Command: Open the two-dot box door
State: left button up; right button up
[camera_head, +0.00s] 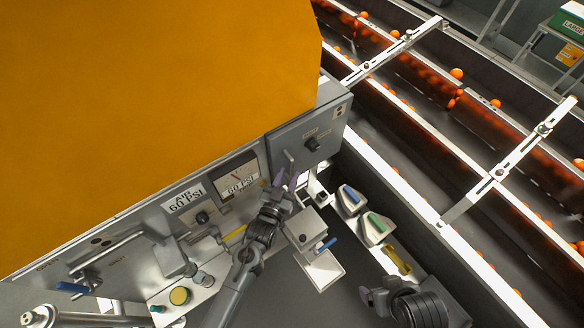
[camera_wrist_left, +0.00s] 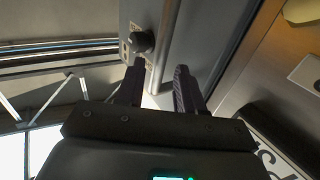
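The two-dot box (camera_head: 308,132) is a grey metal box at the right end of the machine's panel, with a dark knob and a small two-dot label (camera_head: 341,111). Its door looks shut. A short metal handle (camera_head: 289,157) sticks out at its lower left. My left gripper (camera_head: 285,180) is open just below this handle. In the left wrist view its fingers (camera_wrist_left: 157,88) are apart, with a metal bar (camera_wrist_left: 166,45) running between them and a dark knob (camera_wrist_left: 142,41) beside it; contact is unclear.
A gauge (camera_head: 238,180) and a pressure label (camera_head: 185,197) sit left of the box. Below stand a grey box with a blue lever (camera_head: 326,245) and blue, green and yellow switches (camera_head: 376,224). A conveyor with oranges (camera_head: 456,74) runs along the right.

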aim_at(291, 171)
pick_arm(q)
jog(key=shift+x, duration=1.95)
grip_shut()
